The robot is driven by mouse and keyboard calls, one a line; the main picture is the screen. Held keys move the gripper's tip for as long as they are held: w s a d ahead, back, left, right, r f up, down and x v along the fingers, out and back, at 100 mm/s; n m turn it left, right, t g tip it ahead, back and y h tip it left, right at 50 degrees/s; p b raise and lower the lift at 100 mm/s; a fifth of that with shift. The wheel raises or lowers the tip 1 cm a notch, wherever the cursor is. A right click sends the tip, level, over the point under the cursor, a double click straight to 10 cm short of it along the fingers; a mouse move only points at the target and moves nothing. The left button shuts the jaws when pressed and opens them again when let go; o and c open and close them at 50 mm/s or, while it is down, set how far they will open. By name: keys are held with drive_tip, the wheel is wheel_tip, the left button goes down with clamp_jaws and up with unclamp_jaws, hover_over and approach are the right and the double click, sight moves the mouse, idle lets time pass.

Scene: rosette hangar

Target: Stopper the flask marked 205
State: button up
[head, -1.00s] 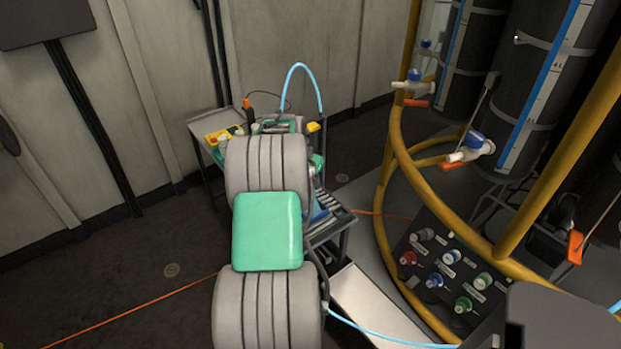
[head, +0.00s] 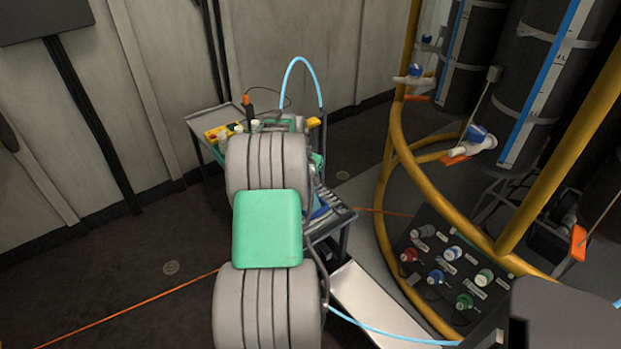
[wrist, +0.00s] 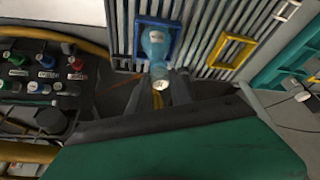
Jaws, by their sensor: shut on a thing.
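In the wrist view, my gripper (wrist: 159,92) has its dark fingers close together around a small piece with a pale round top, which looks like a stopper (wrist: 159,86). A light-blue flask (wrist: 156,46) stands just beyond the fingertips, within a blue frame (wrist: 178,27) on a slatted rack. In the head view my own arm hides the gripper and the flask.
A yellow frame (wrist: 231,51) sits on the slats right of the flask, with a teal crate edge (wrist: 290,52) beyond. A cart (head: 343,222) stands against the wall. A panel of coloured knobs (head: 447,268) and a yellow rail (head: 386,222) are at the right.

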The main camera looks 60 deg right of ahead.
drive_tip(key=shift+f, duration=0.1)
drive_tip(key=shift+f+b, duration=0.25)
drive_tip(key=shift+b, duration=0.05)
drive_tip(key=o, duration=1.1)
drive_tip(key=shift+c, duration=0.2)
drive_tip(key=shift+o, duration=0.4)
drive_tip(key=o, duration=0.5)
drive_tip(key=shift+r, duration=0.15)
